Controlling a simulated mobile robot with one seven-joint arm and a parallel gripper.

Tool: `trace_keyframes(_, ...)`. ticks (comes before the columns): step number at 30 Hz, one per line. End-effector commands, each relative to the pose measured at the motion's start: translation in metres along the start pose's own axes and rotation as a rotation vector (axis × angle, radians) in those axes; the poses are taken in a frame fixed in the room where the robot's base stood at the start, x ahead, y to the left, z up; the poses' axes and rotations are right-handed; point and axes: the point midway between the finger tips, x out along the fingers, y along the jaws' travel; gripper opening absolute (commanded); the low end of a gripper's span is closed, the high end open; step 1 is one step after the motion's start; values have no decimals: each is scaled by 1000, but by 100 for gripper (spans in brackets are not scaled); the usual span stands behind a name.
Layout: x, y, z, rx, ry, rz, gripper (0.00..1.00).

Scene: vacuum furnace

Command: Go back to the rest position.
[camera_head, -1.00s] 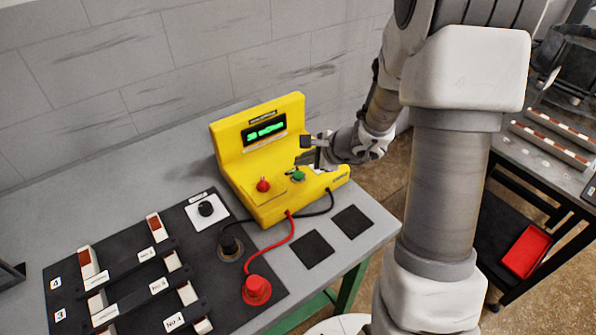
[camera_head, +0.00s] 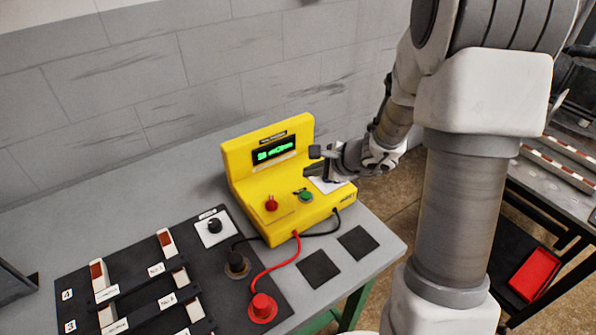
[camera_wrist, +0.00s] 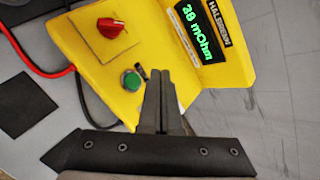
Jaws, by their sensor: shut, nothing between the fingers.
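My gripper (camera_head: 314,165) is shut and empty, beside and above the right part of the yellow meter (camera_head: 240,165). In the wrist view, the shut fingers (camera_wrist: 160,80) point toward the meter (camera_wrist: 75,25), close to the green button (camera_wrist: 131,80). I cannot tell from these views how high the fingers are above its surface. The meter has a lit green display (camera_head: 274,150) that reads "28 mOhm" in the wrist view, a red knob (camera_head: 271,203) and the green button, which also shows in the head view (camera_head: 305,195).
A black board (camera_head: 130,270) with numbered switch-like pieces lies left on the grey table (camera_head: 120,215). A red plug (camera_head: 262,307) and a dark plug (camera_head: 236,263) are wired to the meter. Two black squares (camera_head: 319,270) lie front right. A red bin (camera_head: 535,273) stands far right.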

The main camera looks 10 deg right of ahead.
Motion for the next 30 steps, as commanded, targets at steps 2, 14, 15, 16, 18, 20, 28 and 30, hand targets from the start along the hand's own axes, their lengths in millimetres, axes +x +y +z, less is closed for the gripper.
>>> trace_keyframes(2,0,0,0,0,0,0,0)
trace_keyframes(14,-45,6,65,-334,-81,51,0)
trace_keyframes(15,-54,10,76,-402,-92,63,0)
trace_keyframes(16,-61,14,83,-454,-99,74,0)
trace_keyframes(18,-78,22,98,-569,-113,97,0)
trace_keyframes(20,-92,30,109,-669,-120,118,0)
trace_keyframes(28,-154,70,135,-1102,-98,224,0)
trace_keyframes(30,-169,80,135,-1210,-76,253,0)
